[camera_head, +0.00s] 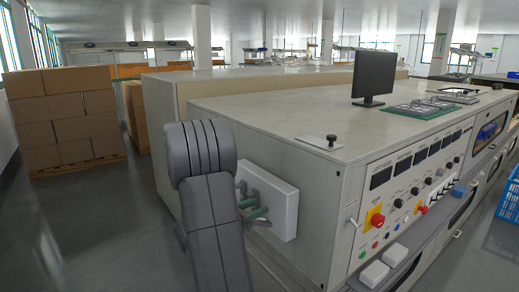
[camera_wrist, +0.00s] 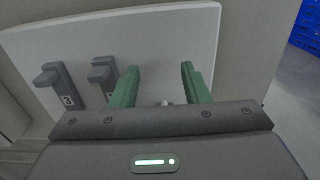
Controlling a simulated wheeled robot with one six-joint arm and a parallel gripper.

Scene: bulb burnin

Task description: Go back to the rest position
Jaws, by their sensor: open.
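My gripper (camera_wrist: 161,88) shows in the wrist view with its two green fingers apart and nothing between them. In the head view my gripper (camera_head: 257,212) is partly hidden by my own grey arm, in front of a white panel (camera_head: 284,205) on the machine's end wall. In the wrist view the white panel (camera_wrist: 160,35) fills the upper middle. It carries a grey switch marked 3 (camera_wrist: 60,85) and a second grey switch (camera_wrist: 103,75), both left of my fingers. A small light part shows between the fingers, too unclear to name.
A long machine cabinet (camera_head: 300,110) with a control front of knobs and buttons stands at the right. A monitor (camera_head: 373,75) stands on top. Stacked cartons (camera_head: 65,118) stand at the left. A blue crate (camera_head: 510,197) is at the right edge. The floor (camera_head: 90,220) at left is clear.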

